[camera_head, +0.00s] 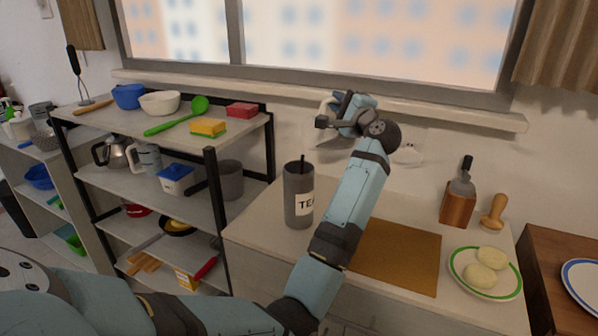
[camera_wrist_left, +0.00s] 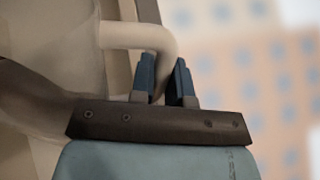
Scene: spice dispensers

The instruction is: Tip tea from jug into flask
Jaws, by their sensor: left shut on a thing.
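My left gripper (camera_head: 340,113) is raised above the counter, up by the window sill, behind and right of the flask. It is shut on the handle of a cream jug (camera_wrist_left: 72,40). In the left wrist view the handle passes between the two blue fingertips (camera_wrist_left: 165,70). In the head view the jug is mostly hidden by my gripper; its tilt and contents cannot be told. The dark grey flask (camera_head: 291,205), with a white label starting "TE", stands upright on the counter. A thin dark stick rises from its top. My right gripper is not in view.
A brown board (camera_head: 398,258) lies right of the flask, partly behind my left arm. A loaded shelf rack (camera_head: 213,200) is on the left.

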